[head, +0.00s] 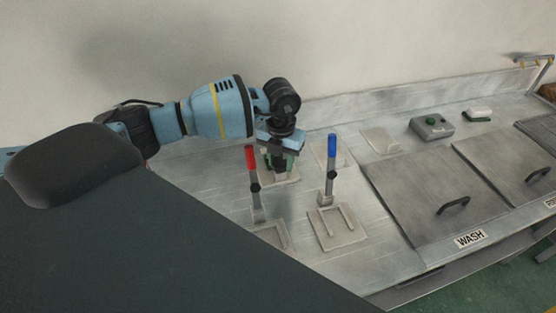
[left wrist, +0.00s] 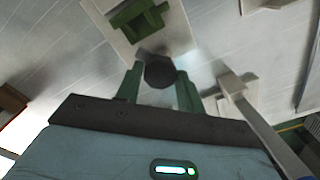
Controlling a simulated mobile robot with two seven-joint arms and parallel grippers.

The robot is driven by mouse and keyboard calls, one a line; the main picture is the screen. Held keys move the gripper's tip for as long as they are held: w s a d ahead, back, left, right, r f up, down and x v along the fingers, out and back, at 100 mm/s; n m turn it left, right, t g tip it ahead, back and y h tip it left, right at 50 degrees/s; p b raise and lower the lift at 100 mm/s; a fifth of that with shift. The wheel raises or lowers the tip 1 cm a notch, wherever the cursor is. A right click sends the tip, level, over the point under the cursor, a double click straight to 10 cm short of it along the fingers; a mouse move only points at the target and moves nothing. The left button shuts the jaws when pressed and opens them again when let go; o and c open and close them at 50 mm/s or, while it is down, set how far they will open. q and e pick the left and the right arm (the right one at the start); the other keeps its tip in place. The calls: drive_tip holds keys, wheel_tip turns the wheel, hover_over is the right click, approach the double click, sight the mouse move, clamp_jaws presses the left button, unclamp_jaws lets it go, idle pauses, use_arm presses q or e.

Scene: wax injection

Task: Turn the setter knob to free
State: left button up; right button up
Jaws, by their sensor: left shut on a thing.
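The setter knob (left wrist: 160,72) is a dark faceted knob in the left wrist view, between the two green fingers of my left gripper (left wrist: 160,88). In the head view my left gripper (head: 279,160) points down at a pale plate (head: 290,179) between a red-handled lever (head: 251,160) and a blue-handled lever (head: 331,150). The gripper is shut on the knob. The fingers mostly hide the knob in the head view, and its setting cannot be read. My right gripper is in neither view.
The two upright levers stand close on either side of my gripper. A grey lever bar (left wrist: 258,122) shows beside the fingers in the left wrist view. To the right are a grey box with a green button (head: 432,126) and lidded basins with a handle (head: 453,205). A wall stands behind.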

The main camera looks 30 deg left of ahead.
sight(281, 163)
use_arm(q)
drive_tip(key=n, duration=1.2)
drive_tip(key=shift+n, duration=0.3)
idle(0.4)
drive_tip(key=o, duration=1)
drive_tip(key=shift+r, duration=3.95)
drive_tip(key=shift+f, duration=0.1)
